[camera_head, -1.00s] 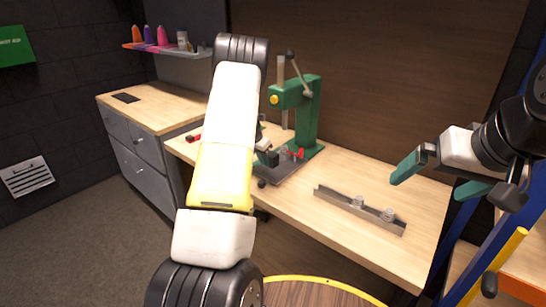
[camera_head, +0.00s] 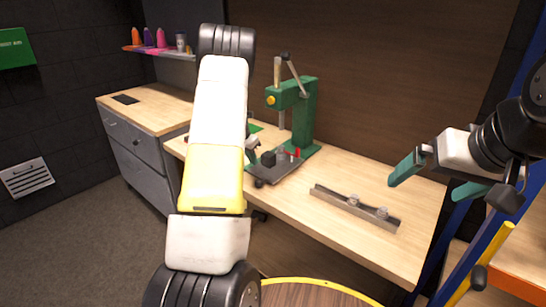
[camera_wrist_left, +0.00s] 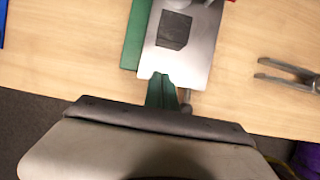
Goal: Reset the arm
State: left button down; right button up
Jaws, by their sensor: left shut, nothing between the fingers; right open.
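My left arm crosses the middle of the head view, and its gripper is mostly hidden behind the arm there. In the left wrist view the left gripper (camera_wrist_left: 162,90) shows its green fingers shut and empty. They point at the near end of a grey metal plate (camera_wrist_left: 192,60) with a dark square on it; I cannot tell whether they touch it. My right gripper (camera_head: 432,182) is open and empty, with its teal fingers apart at the right end of the workbench (camera_head: 320,222).
A green lever press (camera_head: 306,115) stands on the workbench. A metal rail (camera_head: 335,199) with two clear knobs lies in front. A grey drawer cabinet (camera_head: 150,165) is left, below a shelf of bottles (camera_head: 161,38). Blue posts (camera_head: 450,240) stand right. Bench space between rail and press is free.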

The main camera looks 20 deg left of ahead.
pick_arm(q)
jog(key=v, duration=0.7)
jog(key=s+d+r+m+t+h, duration=0.1)
jog(key=s+d+r+m+h, duration=0.1)
jog(key=s+d+r+m, duration=1.5)
jog(key=s+m, duration=0.6)
jog(key=s, duration=0.2)
jog(key=s+d+r+m+t+y, duration=0.1)
jog(key=s+d+r+m, duration=0.1)
jog(key=s+m, duration=0.7)
jog(key=shift+s+d, duration=0.3)
jog(key=shift+s, duration=0.3)
